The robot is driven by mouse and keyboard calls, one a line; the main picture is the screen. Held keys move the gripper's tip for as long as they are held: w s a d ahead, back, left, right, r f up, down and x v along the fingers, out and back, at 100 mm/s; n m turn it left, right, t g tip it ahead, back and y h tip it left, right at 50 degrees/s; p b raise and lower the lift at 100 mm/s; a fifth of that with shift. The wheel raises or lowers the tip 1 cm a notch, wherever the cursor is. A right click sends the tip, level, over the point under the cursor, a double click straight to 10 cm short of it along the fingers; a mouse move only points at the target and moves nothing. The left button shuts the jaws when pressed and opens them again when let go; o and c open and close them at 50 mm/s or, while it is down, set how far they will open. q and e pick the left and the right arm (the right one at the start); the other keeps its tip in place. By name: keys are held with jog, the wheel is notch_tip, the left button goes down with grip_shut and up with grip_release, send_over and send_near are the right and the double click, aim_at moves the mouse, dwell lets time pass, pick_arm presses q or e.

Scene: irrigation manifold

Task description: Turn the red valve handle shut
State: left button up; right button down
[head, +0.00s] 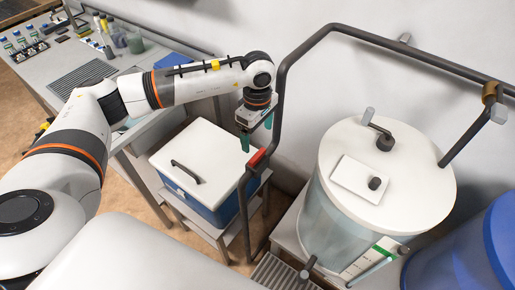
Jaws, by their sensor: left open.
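The red valve handle (256,158) sits on the dark vertical pipe, above the right side of the cooler box. My left gripper (257,138) has green fingertips and points down from the wrist, just above the handle. Its fingers are open and appear empty. One finger is at the left of the pipe and the other is up to the right, near the pipe. I cannot tell whether either finger touches the pipe or the handle. My right gripper is not in view.
A blue cooler box with a white lid (205,150) stands on a small stand under my left wrist. A white-lidded tank (400,190) and a blue barrel (470,250) stand at the right. A dark pipe (390,45) arches over them. A bench (60,60) with bottles is at the left.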

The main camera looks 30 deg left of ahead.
aim_at(257, 155)
pick_arm(q)
notch_tip(257, 155, down, 7)
jog(key=p, duration=0.3)
jog(key=shift+f, duration=0.75)
